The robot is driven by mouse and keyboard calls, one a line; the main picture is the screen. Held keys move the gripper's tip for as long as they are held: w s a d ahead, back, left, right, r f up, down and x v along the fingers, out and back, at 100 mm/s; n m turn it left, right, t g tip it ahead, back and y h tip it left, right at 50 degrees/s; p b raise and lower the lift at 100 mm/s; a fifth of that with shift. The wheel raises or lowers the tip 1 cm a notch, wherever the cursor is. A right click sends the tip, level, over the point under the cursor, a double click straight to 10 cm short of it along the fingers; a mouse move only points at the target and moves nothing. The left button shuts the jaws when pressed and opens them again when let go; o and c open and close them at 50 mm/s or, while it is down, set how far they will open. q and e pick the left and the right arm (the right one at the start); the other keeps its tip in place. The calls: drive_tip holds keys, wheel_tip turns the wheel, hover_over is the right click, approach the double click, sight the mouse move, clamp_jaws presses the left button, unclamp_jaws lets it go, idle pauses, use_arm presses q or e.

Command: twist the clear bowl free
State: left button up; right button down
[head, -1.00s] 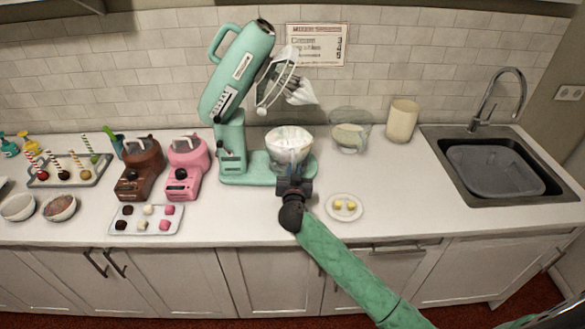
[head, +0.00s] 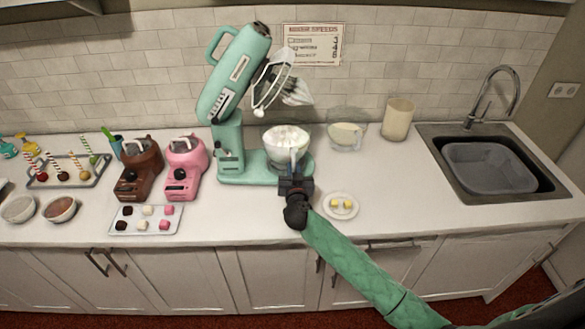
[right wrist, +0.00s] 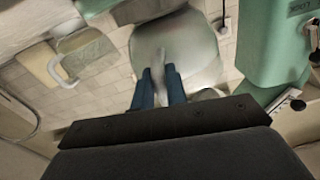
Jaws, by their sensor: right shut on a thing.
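The clear bowl (head: 273,146) stands upright on the base of the mint-green stand mixer (head: 229,142), with white contents heaped in it. The mixer's head is tilted up, and its beater (head: 297,92) hangs clear of the bowl. My right gripper (head: 294,171) is at the bowl's front, shut on its upright handle (head: 293,155). In the right wrist view the bowl (right wrist: 176,45) shows beyond the two blue fingers (right wrist: 159,88), with the handle between them. The joint between bowl and base is hard to make out. My left gripper is not in view.
A clear jug (head: 346,130) and a cream canister (head: 397,120) stand right of the mixer. A small plate (head: 329,212) lies right of my gripper. Pink (head: 184,165) and brown (head: 139,170) small mixers stand left. Counter before the sink (head: 453,187) is clear.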

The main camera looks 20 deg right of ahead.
drive_tip(key=shift+d+n+y+p, duration=0.5)
drive_tip(key=shift+d+y+p, duration=0.15)
drive_tip(key=shift+p, duration=0.5)
drive_tip(key=shift+f, duration=0.1)
drive_tip(key=shift+d+n+t+y+p, duration=0.3)
drive_tip(key=shift+d+n+y+p, duration=0.45)
drive_tip(key=shift+y, duration=0.5)
drive_tip(key=shift+d, duration=0.15)
drive_tip(key=shift+w+d+n+y, duration=0.15)
drive_tip(key=shift+d+n+y, duration=0.55)
drive_tip(key=shift+y, duration=0.4)
